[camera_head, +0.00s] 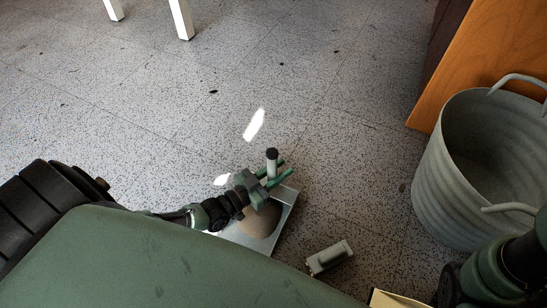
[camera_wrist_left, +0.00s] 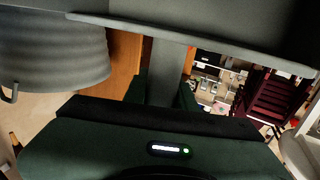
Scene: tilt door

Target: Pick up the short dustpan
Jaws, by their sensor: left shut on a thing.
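The short dustpan (camera_head: 285,212) is a pale grey metal pan with an upright light handle (camera_head: 272,163) that ends in a dark tip. It is low over the floor at the picture's middle; I cannot tell whether it touches. A brownish rounded patch shows in its pan. My left gripper (camera_head: 273,178) is shut on the handle, with green fingers on both sides. In the left wrist view the grey pan (camera_wrist_left: 225,25) spans the top, and the handle (camera_wrist_left: 166,72) runs down from it towards the gripper. My right gripper is not visible; only part of that arm shows at lower right.
A grey ribbed bucket (camera_head: 440,175) with handles stands at the right, by an orange wooden panel (camera_head: 490,60). A small grey box-like object (camera_head: 329,257) lies on the floor right of the dustpan. White legs (camera_head: 181,18) stand at the back. The speckled floor between is mostly clear.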

